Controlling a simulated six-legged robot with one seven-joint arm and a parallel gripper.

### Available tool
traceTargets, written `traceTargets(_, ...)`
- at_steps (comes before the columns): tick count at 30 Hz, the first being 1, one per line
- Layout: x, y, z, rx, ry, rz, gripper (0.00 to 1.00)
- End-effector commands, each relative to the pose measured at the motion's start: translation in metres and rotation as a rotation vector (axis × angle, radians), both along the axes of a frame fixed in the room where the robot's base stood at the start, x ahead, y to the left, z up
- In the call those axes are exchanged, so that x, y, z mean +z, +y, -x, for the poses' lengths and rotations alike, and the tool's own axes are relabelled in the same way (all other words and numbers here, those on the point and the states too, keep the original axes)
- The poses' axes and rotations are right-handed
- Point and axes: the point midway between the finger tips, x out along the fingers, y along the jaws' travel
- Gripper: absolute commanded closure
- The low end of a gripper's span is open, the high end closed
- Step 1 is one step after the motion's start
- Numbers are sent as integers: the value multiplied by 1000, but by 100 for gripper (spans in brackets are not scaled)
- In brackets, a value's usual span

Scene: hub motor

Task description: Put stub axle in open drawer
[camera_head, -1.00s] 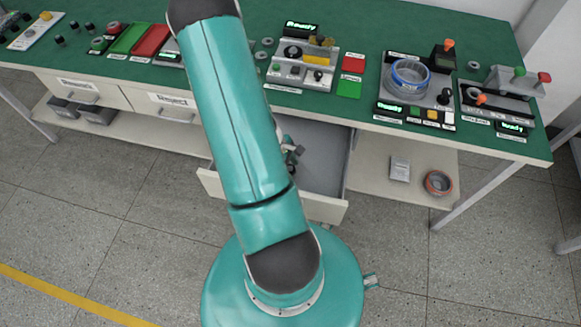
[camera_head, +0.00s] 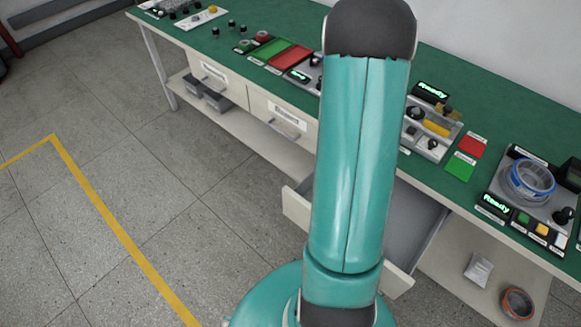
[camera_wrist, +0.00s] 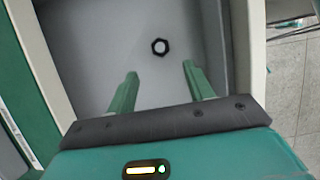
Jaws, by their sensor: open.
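The open drawer (camera_head: 412,218) is pulled out under the green workbench, partly hidden behind my arm in the head view. Its grey inside and pale walls (camera_wrist: 240,60) fill most of the wrist view. My gripper (camera_wrist: 160,72) is open, its two green fingers apart and nothing between them, pointing into the drawer. A small dark ring-shaped part with a bright centre (camera_wrist: 160,47) is on the drawer floor, beyond the fingertips. It may be the stub axle seen end-on; I cannot tell. The head view does not show my gripper.
The green bench top (camera_head: 390,155) carries a blue ring on a fixture (camera_head: 530,178), a red pad (camera_head: 472,146) and a green pad (camera_head: 460,166). Closed drawers (camera_head: 285,125) are to the left. A lower shelf holds an orange-brown ring (camera_head: 517,302). Open floor lies left.

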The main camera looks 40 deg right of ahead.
Motion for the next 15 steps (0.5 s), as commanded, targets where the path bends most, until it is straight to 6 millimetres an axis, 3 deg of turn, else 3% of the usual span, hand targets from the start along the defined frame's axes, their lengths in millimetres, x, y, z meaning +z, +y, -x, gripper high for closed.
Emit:
traceTargets(5, 19, 7, -20, -4, -40, 31, 48)
traceTargets(10, 74, 38, -69, -26, -163, 100, 48)
traceTargets(15, 136, 89, -110, -56, -315, 144, 48)
